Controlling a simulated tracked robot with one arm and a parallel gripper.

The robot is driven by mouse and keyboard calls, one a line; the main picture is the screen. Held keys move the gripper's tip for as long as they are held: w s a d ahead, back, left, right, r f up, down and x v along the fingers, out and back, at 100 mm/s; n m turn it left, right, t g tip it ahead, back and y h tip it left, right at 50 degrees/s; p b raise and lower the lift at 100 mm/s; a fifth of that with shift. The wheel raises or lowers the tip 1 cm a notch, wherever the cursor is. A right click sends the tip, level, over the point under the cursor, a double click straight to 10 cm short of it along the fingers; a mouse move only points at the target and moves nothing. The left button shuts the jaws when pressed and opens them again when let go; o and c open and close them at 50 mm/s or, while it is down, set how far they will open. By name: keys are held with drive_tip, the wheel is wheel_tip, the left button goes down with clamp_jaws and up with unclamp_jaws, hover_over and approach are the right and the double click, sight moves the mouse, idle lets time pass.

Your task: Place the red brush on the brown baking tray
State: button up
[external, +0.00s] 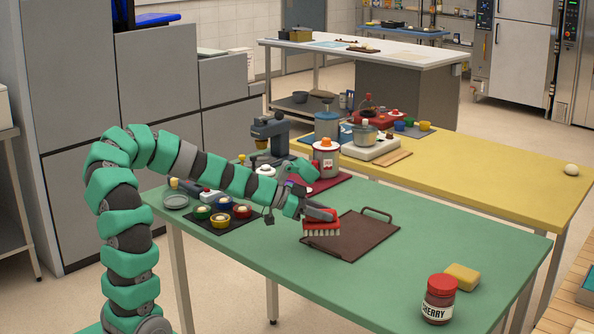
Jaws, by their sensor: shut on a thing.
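The rest of the tray's surface is bare. My gripper hides part of the brush's top.
A dark mat (243,222) with several small colored bowls lies left of the tray. A cherry jar (438,299) and a yellow sponge (462,277) stand at the front right. A lidded canister (326,158) stands behind the tray. The table's right part is mostly clear.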

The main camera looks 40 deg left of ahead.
drive_tip(key=w, duration=0.3)
drive_tip(key=w+d, duration=0.1)
drive_tip(key=w, duration=0.3)
drive_tip(key=w+f, duration=0.1)
drive_tip(key=w, duration=0.3)
drive_tip(key=shift+w+d, duration=0.25)
drive_tip(key=shift+d, duration=0.1)
drive_tip(key=shift+w+f+b, duration=0.1)
drive_tip(key=shift+f+b, duration=0.25)
drive_tip(key=shift+f, duration=1.4)
drive_tip(key=shift+f, duration=0.1)
drive_tip(key=o, duration=1.1)
drive_tip(key=shift+c, duration=0.2)
drive_tip(key=shift+a+r, duration=0.15)
drive_tip(key=shift+r, duration=0.1)
drive_tip(key=p+v, duration=0.1)
drive_tip(key=v, duration=1)
drive_tip(key=shift+s, duration=0.35)
drive_tip(key=shift+a+r, duration=0.1)
drive_tip(key=shift+a, duration=0.05)
